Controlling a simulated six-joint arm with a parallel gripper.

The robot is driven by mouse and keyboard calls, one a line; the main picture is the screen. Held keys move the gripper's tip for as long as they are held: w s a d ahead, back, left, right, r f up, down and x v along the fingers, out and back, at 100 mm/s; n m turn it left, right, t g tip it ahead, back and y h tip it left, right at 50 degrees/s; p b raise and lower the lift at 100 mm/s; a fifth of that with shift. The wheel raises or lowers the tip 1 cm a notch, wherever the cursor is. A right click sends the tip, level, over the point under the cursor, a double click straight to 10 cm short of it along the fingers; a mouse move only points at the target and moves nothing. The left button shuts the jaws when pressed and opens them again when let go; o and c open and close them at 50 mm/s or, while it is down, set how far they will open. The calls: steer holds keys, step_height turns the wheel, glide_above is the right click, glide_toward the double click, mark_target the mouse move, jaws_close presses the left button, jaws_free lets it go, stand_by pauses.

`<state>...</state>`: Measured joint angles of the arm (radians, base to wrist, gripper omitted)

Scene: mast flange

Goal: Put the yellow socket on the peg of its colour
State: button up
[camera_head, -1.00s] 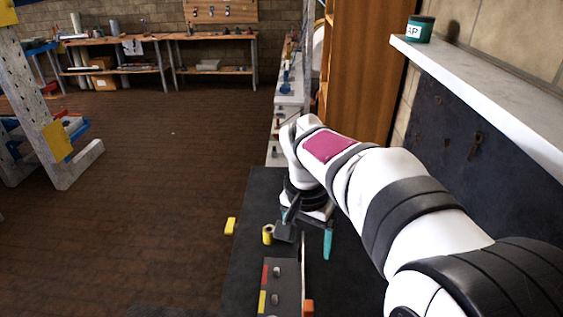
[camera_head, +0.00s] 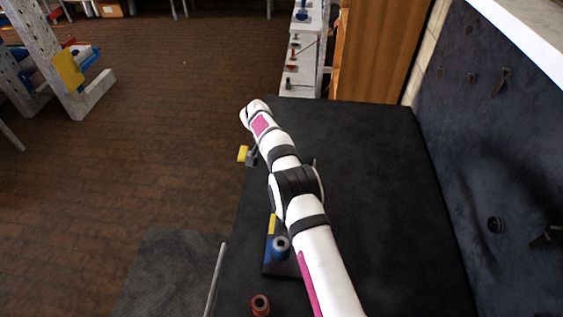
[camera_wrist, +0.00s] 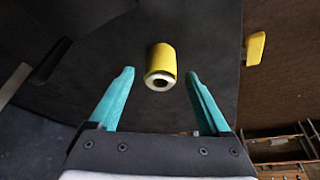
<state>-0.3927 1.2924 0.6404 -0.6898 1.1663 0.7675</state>
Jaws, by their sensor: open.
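The yellow socket (camera_wrist: 161,62) is a short hollow cylinder on the dark table, with its open end facing the wrist camera. My gripper (camera_wrist: 158,75) is open in the wrist view, with the socket in line between its teal fingers. I cannot tell whether the fingers reach around it. In the head view my arm hides the socket and the fingers. The peg plate (camera_head: 270,267) lies partly under my arm in that view. A yellow patch (camera_head: 272,223) shows on its left side; the peg beside it is hidden.
A red socket (camera_head: 260,304) stands nearer. The table right of my arm (camera_head: 385,180) is clear.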

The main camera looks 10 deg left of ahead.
steer(key=x, duration=0.2)
steer(key=shift+w+d+f, duration=0.1)
steer(key=shift+w+f, duration=0.1)
steer(key=shift+f, duration=0.15)
jaws_close()
steer(key=shift+r, duration=0.1)
steer(key=r, duration=0.4)
steer(key=shift+d+r, duration=0.2)
steer(key=shift+r, duration=0.1)
steer(key=s+d+r, duration=0.3)
steer(key=d+r, duration=0.3)
steer(key=d, duration=0.4)
steer(key=s+a+r+m, duration=0.1)
steer(key=s+a+r, duration=0.1)
steer(key=s+a, duration=0.45)
steer(key=s+m+g+h, duration=0.1)
steer(key=s+m, duration=0.4)
steer(key=s, duration=0.6)
steer(key=shift+s+a+f+h, duration=0.3)
steer(key=shift+a+f+h, duration=0.1)
steer(key=shift+a+f, duration=0.1)
